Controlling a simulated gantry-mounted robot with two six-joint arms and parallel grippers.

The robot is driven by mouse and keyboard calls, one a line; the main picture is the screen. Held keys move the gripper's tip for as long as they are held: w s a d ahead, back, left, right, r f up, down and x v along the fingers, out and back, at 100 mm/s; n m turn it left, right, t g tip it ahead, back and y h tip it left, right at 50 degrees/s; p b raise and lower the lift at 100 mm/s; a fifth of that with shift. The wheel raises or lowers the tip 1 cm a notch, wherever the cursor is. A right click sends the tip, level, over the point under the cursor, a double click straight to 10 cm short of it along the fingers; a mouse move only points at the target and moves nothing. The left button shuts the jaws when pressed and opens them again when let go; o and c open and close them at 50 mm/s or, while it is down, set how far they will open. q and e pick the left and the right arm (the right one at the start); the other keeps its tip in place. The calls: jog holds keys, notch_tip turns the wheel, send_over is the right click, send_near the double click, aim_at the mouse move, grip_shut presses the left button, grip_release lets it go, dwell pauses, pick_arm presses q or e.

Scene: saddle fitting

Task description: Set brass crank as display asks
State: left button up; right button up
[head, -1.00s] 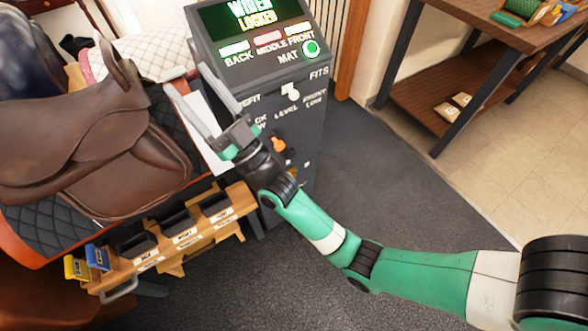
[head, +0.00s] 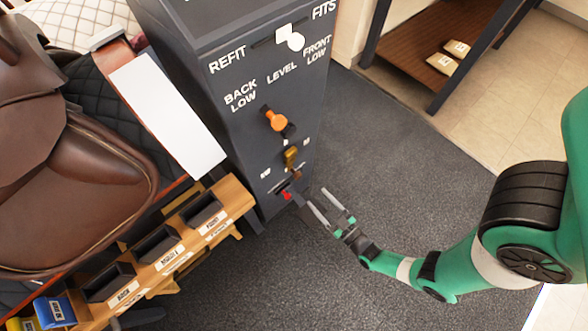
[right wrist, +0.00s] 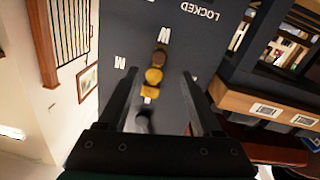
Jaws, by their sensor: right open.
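The brass crank (head: 291,157) sits on the front of the dark grey cabinet (head: 225,120), below an orange knob (head: 276,121). Small letter labels surround the crank; W and M read in the right wrist view. My right gripper (head: 318,198) is open and empty, in front of the cabinet and to the lower right of the crank. In the right wrist view the brass crank (right wrist: 153,76) appears between the two open fingers, with no visible contact. The display is outside the current views. My left gripper is not in view.
A white REFIT/FITS lever (head: 290,38) is higher on the cabinet. A red part (head: 285,196) is below the crank. A brown saddle (head: 90,170) and a wooden rack (head: 230,198) with dark blocks stand left. Open carpet (head: 370,130) lies right.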

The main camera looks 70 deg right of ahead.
aim_at(298, 176)
jog(key=b+x, duration=0.2)
jog(key=x, duration=0.9)
jog(key=shift+w+d+r, duration=0.1)
jog(key=shift+d+r, duration=0.05)
jog(key=shift+r, duration=0.05)
jog(key=shift+w+d+r, duration=0.1)
jog(key=shift+w+d, duration=0.1)
jog(key=shift+w, duration=0.25)
jog(key=shift+s, duration=0.15)
grip_shut()
